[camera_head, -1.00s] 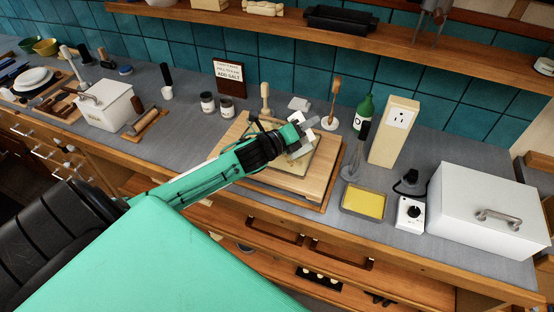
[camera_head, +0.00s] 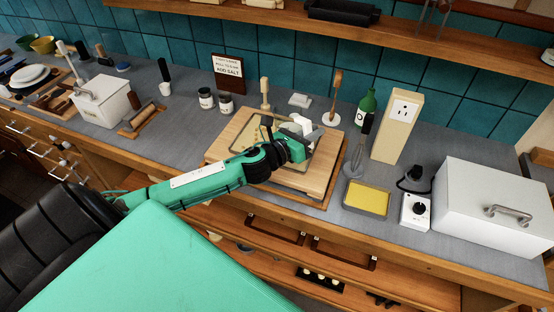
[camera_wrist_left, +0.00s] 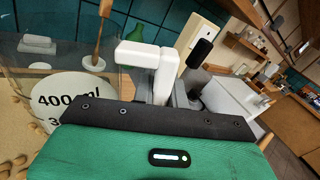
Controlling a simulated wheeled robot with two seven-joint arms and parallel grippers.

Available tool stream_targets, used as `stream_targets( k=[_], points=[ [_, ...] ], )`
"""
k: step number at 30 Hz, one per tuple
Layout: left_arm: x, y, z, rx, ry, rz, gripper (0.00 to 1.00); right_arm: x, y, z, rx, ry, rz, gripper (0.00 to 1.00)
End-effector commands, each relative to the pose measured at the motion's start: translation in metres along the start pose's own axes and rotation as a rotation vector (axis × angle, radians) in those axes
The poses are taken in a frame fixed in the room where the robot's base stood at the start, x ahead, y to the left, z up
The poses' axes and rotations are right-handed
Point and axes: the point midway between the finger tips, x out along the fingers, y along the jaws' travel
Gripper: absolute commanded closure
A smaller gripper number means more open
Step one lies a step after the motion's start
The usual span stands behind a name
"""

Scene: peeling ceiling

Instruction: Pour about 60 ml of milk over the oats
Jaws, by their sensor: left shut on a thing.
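My left gripper (camera_head: 296,143) is over the wooden board, shut on the white handle (camera_head: 303,124) of a clear measuring jug. In the left wrist view the jug (camera_wrist_left: 65,98) shows a white round label reading "400 ml", and its white handle (camera_wrist_left: 150,58) rises just beyond the gripper. The jug looks nearly upright there. Tan flakes like oats (camera_wrist_left: 14,138) show at the left edge of the wrist view; I cannot tell what holds them. The gripper hides much of the jug in the head view. I cannot make out any milk. My right gripper is not in view.
The wooden board (camera_head: 227,152) lies on the grey counter. A whisk (camera_head: 359,150), a yellow tray (camera_head: 367,198), a green bottle (camera_head: 365,107) and an outlet post (camera_head: 397,127) stand to its right. Two jars (camera_head: 226,103) stand behind left. A white box (camera_head: 490,207) stands far right.

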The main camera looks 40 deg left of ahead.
Motion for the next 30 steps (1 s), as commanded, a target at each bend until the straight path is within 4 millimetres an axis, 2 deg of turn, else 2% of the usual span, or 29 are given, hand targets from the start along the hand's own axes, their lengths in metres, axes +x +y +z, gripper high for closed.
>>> stream_targets(
  k=[3,11,18,30],
  points=[
    [0.000,0.001,-0.005,0.074,-0.002,0.000,1.00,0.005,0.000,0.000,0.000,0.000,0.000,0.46],
    [0.000,0.001,-0.005,0.082,-0.002,0.000,1.00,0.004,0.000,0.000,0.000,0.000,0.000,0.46],
    [0.001,0.011,-0.022,0.218,-0.001,0.000,1.00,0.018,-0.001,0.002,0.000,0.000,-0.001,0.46],
    [0.000,0.011,-0.020,0.219,-0.002,0.000,1.00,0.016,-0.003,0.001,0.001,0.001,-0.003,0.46]
  ],
)
